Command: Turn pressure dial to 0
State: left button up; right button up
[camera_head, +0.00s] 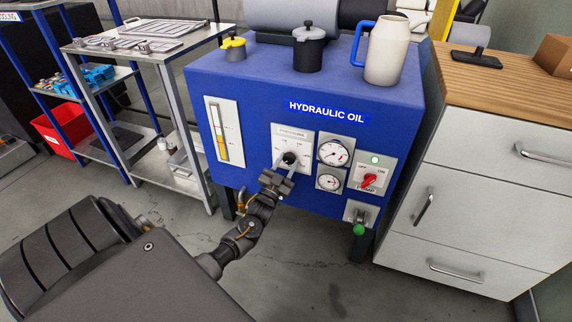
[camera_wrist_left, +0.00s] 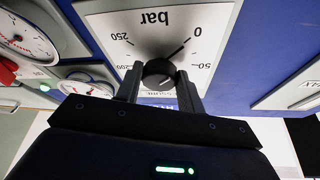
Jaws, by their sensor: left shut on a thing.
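The pressure dial is a black knob (camera_wrist_left: 158,73) on a white plate (camera_wrist_left: 140,25) marked in bar. The plate appears upside down in the left wrist view, with 0, 50, 200 and 250 readable. A dark line runs from the knob toward the 0 mark. My left gripper (camera_wrist_left: 159,84) is shut on the knob, one finger on each side. In the head view the left gripper (camera_head: 284,170) reaches the dial plate (camera_head: 293,133) on the front of the blue hydraulic oil tank (camera_head: 255,110). The fingers partly hide the knob. My right gripper is not in view.
Two round gauges (camera_head: 334,153) and a red pump switch (camera_head: 369,180) sit right of the dial. A valve with a green knob (camera_head: 358,229) is below. A grey drawer cabinet (camera_head: 475,190) stands right, a metal shelf cart (camera_head: 160,60) left. A white jug (camera_head: 388,50) stands on the tank.

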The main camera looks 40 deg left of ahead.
pick_arm(q)
jog(key=shift+n, duration=0.3)
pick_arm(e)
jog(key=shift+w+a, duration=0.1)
pick_arm(q)
jog(key=o, duration=1)
jog(key=v, duration=1)
jog(key=shift+s+d+f+p, duration=0.2)
jog(key=shift+s+d+p, duration=0.05)
jog(key=shift+s+p, duration=0.1)
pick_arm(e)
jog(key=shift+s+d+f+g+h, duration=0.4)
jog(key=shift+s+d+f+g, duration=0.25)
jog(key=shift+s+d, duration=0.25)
pick_arm(q)
jog(key=shift+w, duration=0.1)
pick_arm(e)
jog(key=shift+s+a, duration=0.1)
